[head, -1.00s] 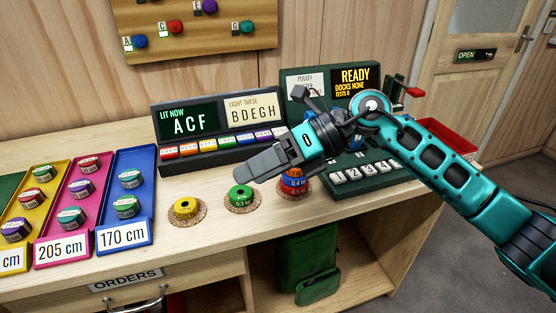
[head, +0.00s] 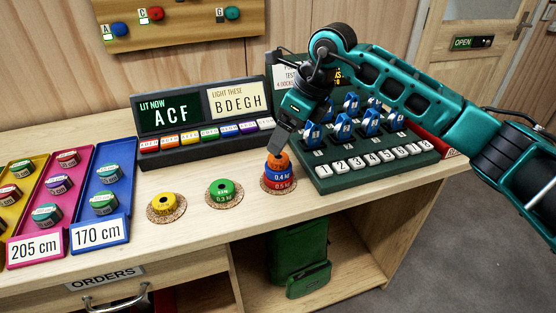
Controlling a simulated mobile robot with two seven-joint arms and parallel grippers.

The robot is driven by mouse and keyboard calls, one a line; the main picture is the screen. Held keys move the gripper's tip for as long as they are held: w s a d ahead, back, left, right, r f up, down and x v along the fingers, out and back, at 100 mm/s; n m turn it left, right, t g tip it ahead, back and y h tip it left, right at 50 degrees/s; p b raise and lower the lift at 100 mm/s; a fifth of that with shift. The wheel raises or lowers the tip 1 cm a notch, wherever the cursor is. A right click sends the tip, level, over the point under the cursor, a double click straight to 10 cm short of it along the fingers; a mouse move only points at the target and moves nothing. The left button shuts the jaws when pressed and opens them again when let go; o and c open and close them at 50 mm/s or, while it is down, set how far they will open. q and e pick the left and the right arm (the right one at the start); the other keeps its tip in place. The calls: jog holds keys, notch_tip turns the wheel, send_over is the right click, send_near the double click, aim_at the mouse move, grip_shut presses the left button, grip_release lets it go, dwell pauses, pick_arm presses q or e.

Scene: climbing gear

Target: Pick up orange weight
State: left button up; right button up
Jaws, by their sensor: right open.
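The orange weight (head: 278,161) sits on top of a stack, above a blue 0.4 kg weight (head: 278,175) and a red 0.5 kg weight (head: 278,185). The stack stands on a round cork mat (head: 264,187). My right gripper (head: 282,150) points down, its fingertips right at the top of the orange weight and partly hiding it. It is open. The fingers overlap in this view, so I cannot tell whether they are around the weight or just above it. My left gripper is not in view.
A green 0.3 kg weight (head: 222,187) and a yellow weight (head: 163,202) stand on mats to the left. A green rack of blue pulleys (head: 370,172) is close on the right. A sign box (head: 205,150) stands behind. The counter's front strip is clear.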

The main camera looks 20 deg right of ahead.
aim_at(281, 157)
jog(key=x, duration=0.3)
jog(key=s+x, duration=0.1)
jog(key=x, duration=0.1)
jog(key=shift+w+d+f, duration=0.1)
jog(key=shift+d+f, duration=0.05)
jog(key=shift+f, duration=0.3)
jog(key=shift+c, duration=0.3)
jog(key=shift+r, duration=0.1)
jog(key=c, duration=1.2)
